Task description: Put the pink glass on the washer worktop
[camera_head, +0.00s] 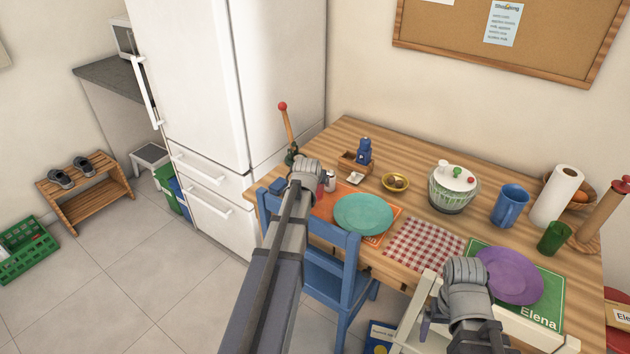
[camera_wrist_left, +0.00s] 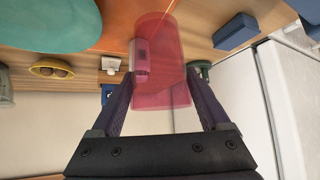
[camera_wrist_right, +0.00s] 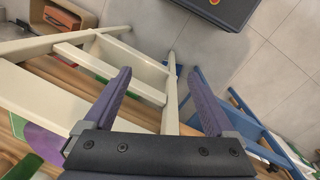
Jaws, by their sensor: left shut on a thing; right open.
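The pink glass (camera_wrist_left: 168,45) is translucent and sits between the fingers of my left gripper (camera_wrist_left: 160,82) in the left wrist view. The gripper is shut on it. My right gripper (camera_wrist_right: 158,78) is open and empty in the right wrist view, above a cream chair (camera_wrist_right: 110,65). No washer can be made out. A dark grey worktop (camera_head: 107,76) shows at the far left of the head view, beyond the fridge.
The wooden table (camera_head: 400,165) holds a teal plate (camera_head: 363,214), a purple plate (camera_head: 510,275), a salad spinner (camera_head: 453,190) and a blue jug (camera_head: 510,205). A blue chair (camera_head: 345,270) stands at its front. The white fridge (camera_head: 205,80) is left of it.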

